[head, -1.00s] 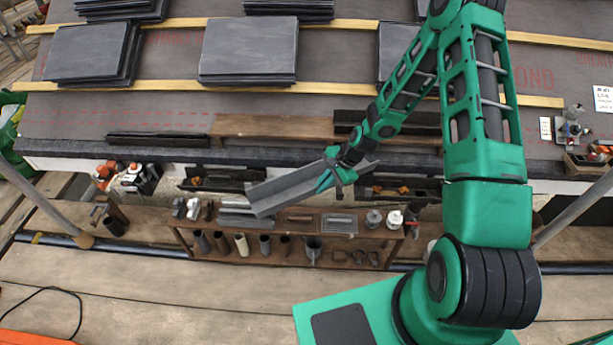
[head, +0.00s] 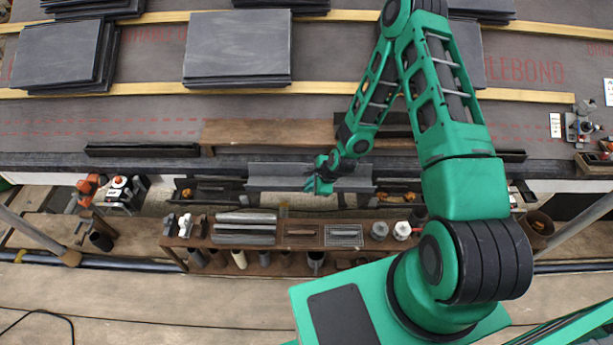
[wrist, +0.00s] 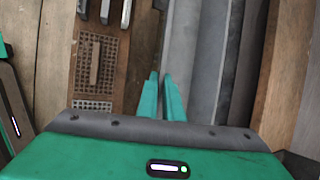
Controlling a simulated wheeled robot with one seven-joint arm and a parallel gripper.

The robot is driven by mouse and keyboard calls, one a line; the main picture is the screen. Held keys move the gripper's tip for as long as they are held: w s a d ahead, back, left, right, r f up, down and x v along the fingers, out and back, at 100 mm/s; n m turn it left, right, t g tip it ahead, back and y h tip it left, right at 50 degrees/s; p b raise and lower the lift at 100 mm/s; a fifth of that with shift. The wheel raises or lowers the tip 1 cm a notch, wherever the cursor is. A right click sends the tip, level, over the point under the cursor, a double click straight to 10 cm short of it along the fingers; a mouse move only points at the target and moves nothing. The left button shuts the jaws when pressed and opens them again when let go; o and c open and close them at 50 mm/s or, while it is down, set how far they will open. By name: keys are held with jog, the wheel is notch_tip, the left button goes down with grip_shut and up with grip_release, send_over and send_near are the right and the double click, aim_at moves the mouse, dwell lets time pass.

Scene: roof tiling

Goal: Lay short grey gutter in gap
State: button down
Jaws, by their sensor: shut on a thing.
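The short grey gutter (head: 280,178) is level along the eave in the head view, between two dark gutter runs at its left and right. My gripper (head: 316,186) is shut on the near edge of the short grey gutter, right of its middle. In the wrist view the gutter (wrist: 202,60) runs lengthwise, with the green fingers (wrist: 162,98) at its edge. The left dark gutter (head: 208,190) and the right dark gutter (head: 398,194) sit slightly lower in the head view. I cannot tell whether the grey gutter touches its supports.
A wooden shelf (head: 290,237) with pipe pieces, grates and fittings stands just below the eave. Slate stacks (head: 238,48) lie on the roof above. A brown board (head: 268,132) lies along the roof edge. Orange-and-white tools (head: 122,190) are at left.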

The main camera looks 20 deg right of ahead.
jog(key=shift+x, duration=0.95)
notch_tip(320, 180, down, 10)
jog(key=shift+d, duration=0.25)
jog(key=shift+w+f, duration=0.1)
jog(key=shift+w, duration=0.05)
dwell(1.2)
jog(key=shift+w+r, duration=0.15)
jog(key=shift+r, duration=0.1)
dwell(0.8)
jog(key=c, duration=1.4)
grip_release()
jog(key=shift+c, duration=0.2)
jog(key=shift+r, duration=4.5)
